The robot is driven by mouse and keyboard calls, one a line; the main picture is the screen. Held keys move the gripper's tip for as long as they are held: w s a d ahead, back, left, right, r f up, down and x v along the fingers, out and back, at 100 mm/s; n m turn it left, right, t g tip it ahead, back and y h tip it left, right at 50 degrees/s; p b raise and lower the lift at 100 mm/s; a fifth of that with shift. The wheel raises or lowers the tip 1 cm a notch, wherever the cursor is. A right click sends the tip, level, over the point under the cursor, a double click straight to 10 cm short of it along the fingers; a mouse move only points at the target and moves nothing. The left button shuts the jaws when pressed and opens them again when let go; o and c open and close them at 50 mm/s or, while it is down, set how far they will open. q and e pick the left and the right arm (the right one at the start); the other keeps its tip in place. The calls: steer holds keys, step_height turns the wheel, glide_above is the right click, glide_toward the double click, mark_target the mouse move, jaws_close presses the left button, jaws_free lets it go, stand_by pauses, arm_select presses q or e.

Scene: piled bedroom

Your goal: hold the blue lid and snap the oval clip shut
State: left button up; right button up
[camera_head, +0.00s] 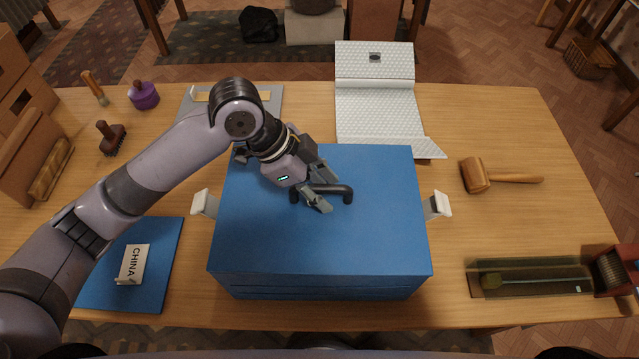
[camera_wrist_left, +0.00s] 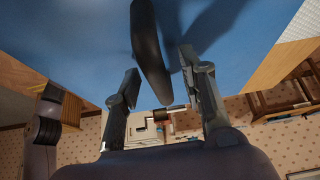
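The blue lid (camera_head: 350,240) tops a blue box on the table and has a black bar handle (camera_head: 347,192) in its middle. One white clip (camera_head: 204,204) sticks out at the box's left side and another white clip (camera_head: 438,205) at its right side. Both appear to stand out from the walls; I cannot tell which is oval. My left gripper (camera_head: 325,201) is low over the lid at the handle. In the left wrist view its fingers (camera_wrist_left: 162,88) are apart, with the handle (camera_wrist_left: 148,45) between them and gaps showing on both sides. My right gripper is not in view.
A blue panel (camera_head: 160,235) with a CHINA label (camera_head: 133,264) lies left of the box. A white quilted folder (camera_head: 377,110) lies behind it, a wooden mallet (camera_head: 476,176) and a long dark tray (camera_head: 530,277) to the right. Bare table shows right of the box.

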arm_select(q)
jaws_close()
stand_by(0.4)
steer(key=c, duration=0.8)
jaws_free()
jaws_close()
stand_by(0.4)
